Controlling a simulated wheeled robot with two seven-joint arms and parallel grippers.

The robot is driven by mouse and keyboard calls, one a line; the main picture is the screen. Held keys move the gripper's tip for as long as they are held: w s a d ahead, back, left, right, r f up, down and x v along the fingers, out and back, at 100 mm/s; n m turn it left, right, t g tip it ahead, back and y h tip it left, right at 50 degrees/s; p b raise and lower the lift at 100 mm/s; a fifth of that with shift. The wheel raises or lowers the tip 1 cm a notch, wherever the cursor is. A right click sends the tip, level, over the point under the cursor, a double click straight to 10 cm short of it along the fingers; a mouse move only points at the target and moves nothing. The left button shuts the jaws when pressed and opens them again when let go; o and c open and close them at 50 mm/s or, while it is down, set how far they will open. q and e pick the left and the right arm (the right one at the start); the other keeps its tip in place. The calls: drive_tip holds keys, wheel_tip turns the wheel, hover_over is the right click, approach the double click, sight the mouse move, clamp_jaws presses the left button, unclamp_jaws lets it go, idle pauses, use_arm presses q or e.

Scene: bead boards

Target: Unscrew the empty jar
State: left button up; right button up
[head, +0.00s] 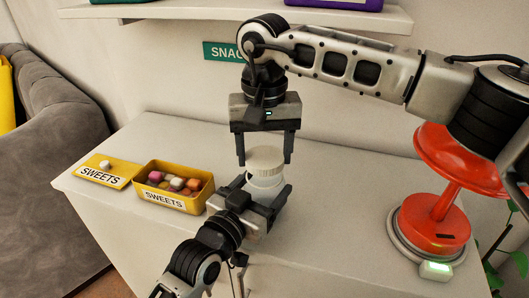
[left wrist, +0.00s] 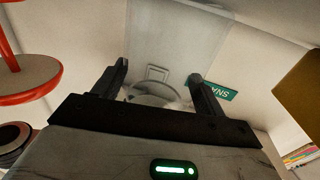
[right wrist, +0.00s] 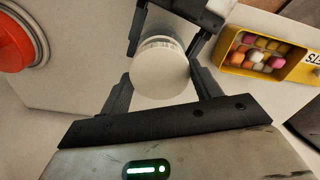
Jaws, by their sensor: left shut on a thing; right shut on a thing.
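A clear jar (head: 264,181) with a round cream-white lid (head: 265,158) stands upright over the counter, between my two grippers. My left gripper (head: 262,188) is shut on the jar's body from the front, low down. My right gripper (head: 265,162) comes from above, pointing down, and is shut on the lid with one finger on each side. The right wrist view shows the lid (right wrist: 160,72) from above between the right fingers. In the left wrist view the see-through jar (left wrist: 155,92) is between the left fingers and hard to make out. Whether its base touches the counter is hidden.
A yellow sweets tin (head: 173,198) with several coloured sweets stands at the left on the counter (head: 330,230). Its yellow lid (head: 108,171) lies beside it with one pale sweet on top. A red scale-like device (head: 440,215) stands at the right. A shelf (head: 240,14) is above.

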sight(265, 156)
drive_tip(key=shift+r, duration=2)
use_arm(q)
drive_tip(key=o, duration=2)
drive_tip(key=shift+c, duration=0.2)
